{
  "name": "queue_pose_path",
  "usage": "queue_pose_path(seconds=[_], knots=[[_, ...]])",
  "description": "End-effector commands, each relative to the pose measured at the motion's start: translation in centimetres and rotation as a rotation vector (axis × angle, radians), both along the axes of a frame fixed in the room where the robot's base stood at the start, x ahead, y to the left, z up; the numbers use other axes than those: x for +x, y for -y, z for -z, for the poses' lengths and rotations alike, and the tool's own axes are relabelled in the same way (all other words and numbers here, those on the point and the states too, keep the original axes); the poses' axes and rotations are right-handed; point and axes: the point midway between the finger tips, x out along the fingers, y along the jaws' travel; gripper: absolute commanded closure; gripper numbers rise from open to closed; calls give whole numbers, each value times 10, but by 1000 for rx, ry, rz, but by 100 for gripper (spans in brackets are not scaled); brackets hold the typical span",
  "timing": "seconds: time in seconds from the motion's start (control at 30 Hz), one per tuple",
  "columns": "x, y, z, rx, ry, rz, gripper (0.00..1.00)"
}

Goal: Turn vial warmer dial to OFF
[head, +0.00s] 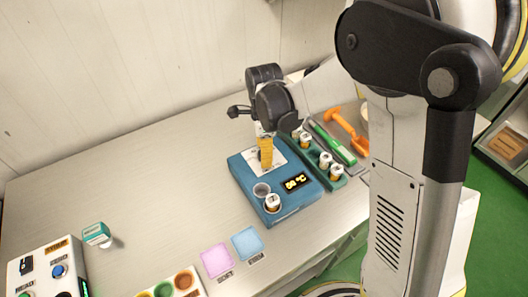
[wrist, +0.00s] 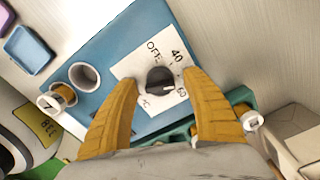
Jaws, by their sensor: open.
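The vial warmer (head: 284,205) is a blue box on the table, with a lit display (head: 295,183) that seems to read 50 °C. In the wrist view, its black round dial (wrist: 160,81) sits on a white label (wrist: 140,66) marked OFF, 40 and 60. A pale pointer mark on the dial points right, between 40 and 60, away from OFF. My gripper (wrist: 158,85) is open, with its yellow fingers on either side of the dial; contact cannot be told. In the head view my gripper (head: 265,158) points down over the warmer and hides the dial.
The warmer has an empty well (head: 261,190) and a vial (head: 272,203) near its front. Pink (head: 217,260) and blue (head: 247,243) pads lie in front. The table's left is mostly clear.

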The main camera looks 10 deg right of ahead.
Motion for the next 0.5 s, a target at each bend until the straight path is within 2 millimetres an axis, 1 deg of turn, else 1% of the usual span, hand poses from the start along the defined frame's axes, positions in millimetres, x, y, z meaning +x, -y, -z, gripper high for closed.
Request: queue_pose_path(seconds=[0.03, 0.07, 0.1, 0.2, 0.5], knots=[[0, 0, 0, 0, 0, 0, 48], [0, 0, 0, 0, 0, 0, 57], [0, 0, 0, 0, 0, 0, 69], [0, 0, 0, 0, 0, 0, 98], [0, 0, 0, 0, 0, -23, 98]])
